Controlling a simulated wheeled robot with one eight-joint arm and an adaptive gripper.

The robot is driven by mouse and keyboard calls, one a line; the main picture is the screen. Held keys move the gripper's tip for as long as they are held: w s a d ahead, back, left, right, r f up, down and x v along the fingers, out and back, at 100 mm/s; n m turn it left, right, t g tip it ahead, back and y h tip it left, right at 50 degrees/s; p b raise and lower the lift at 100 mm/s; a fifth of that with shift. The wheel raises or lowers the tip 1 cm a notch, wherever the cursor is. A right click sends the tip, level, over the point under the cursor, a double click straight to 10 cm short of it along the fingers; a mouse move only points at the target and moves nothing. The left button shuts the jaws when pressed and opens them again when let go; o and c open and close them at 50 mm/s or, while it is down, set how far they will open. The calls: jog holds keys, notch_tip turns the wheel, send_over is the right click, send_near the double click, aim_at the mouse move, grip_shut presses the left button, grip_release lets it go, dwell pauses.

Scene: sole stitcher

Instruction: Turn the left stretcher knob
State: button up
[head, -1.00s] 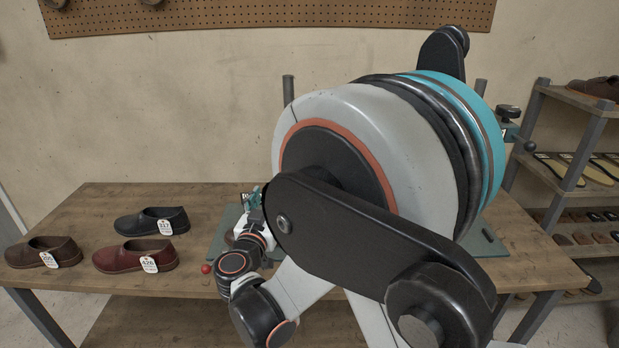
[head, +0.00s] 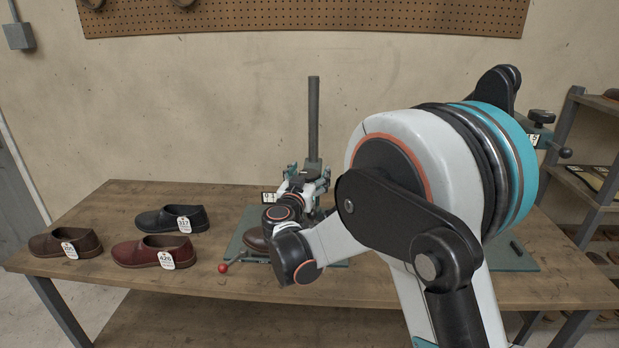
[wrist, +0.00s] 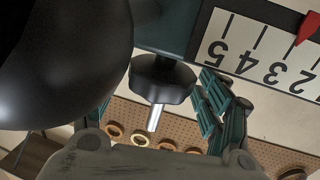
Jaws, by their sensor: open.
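In the wrist view a black lobed knob (wrist: 163,82) with a bright metal shaft sits under a dark green block. Beside it is a white scale (wrist: 262,55) with a red pointer. My gripper (wrist: 160,108) is open, with a teal finger on each side of the knob in the picture; I see no contact. In the head view my gripper (head: 312,180) is at the left stretcher, in front of its grey post (head: 314,120). The knob is hidden there. A brown shoe (head: 255,240) is partly hidden below my wrist on the green base (head: 236,252).
A large dark rounded shape (wrist: 65,60) fills the wrist view's upper left. A red-balled lever (head: 223,267) projects at the base's front left. Tagged shoes, black (head: 170,219), red (head: 153,253) and brown (head: 66,243), stand left. My arm hides most of the right stretcher, leaving its top knob (head: 541,116) visible.

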jog(key=shift+c, duration=0.6)
jog(key=c, duration=1)
jog(key=shift+o, duration=0.2)
jog(key=shift+d+y, duration=0.1)
jog(key=shift+y, duration=0.2)
